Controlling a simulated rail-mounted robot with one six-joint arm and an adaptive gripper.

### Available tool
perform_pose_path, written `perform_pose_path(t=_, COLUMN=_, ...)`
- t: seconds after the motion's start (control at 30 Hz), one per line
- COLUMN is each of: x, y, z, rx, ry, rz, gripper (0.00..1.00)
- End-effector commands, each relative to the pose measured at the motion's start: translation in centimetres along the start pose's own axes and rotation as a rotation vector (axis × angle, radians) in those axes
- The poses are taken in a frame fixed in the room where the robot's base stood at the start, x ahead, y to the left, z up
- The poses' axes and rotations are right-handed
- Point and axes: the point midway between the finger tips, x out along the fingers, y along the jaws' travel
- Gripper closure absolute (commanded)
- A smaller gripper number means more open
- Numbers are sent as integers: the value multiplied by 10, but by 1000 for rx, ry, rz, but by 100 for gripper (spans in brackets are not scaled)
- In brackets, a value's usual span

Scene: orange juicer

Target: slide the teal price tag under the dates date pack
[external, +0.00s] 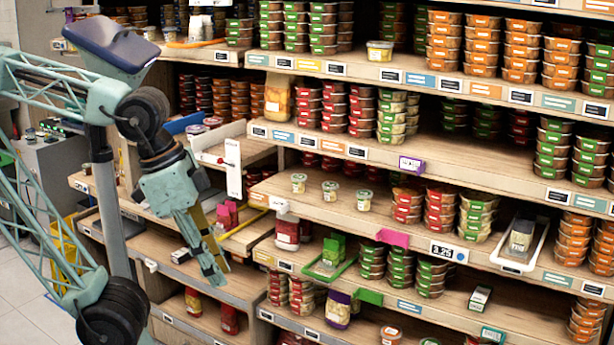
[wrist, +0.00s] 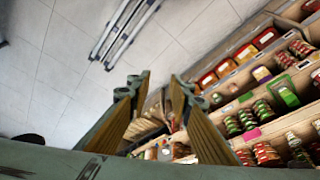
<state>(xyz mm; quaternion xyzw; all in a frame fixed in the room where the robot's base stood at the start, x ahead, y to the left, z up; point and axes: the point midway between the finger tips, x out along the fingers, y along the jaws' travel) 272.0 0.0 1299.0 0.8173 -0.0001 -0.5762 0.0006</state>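A teal price tag (external: 493,335) sits on the front edge of the lower right shelf in the external view. A small pale box with a green side (external: 479,298) lies on the shelf just above it. A dark pack with a pale label (external: 521,236) rests in a white tray on the shelf above. I cannot read which of these is the date pack. My gripper (external: 214,272) hangs in front of the left shelves, pointing down, far left of the teal tag. In the wrist view its fingers (wrist: 157,92) are apart with nothing between them.
A pink tag (external: 393,238), a purple tag (external: 411,164) and a green tag (external: 368,296) stick out from shelf edges. A green tray (external: 330,268) and a white tray (external: 500,262) project forward. Stacked tubs fill much of the shelves. Open floor (wrist: 50,60) shows in the wrist view.

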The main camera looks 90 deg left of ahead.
Motion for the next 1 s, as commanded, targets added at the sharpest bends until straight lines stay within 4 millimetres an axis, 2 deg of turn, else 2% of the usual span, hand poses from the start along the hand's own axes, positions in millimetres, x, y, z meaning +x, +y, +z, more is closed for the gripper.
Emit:
perform_pose_path(t=0.57, x=1, y=-3, z=-2, rx=8, ry=-9, rz=-8, gripper=81)
perform_pose_path(t=0.77, x=6, y=-12, z=-10, rx=36, ry=-41, rz=-36, gripper=81)
perform_pose_path(t=1.0, x=15, y=-32, z=-26, rx=98, ry=-109, rz=-96, gripper=81)
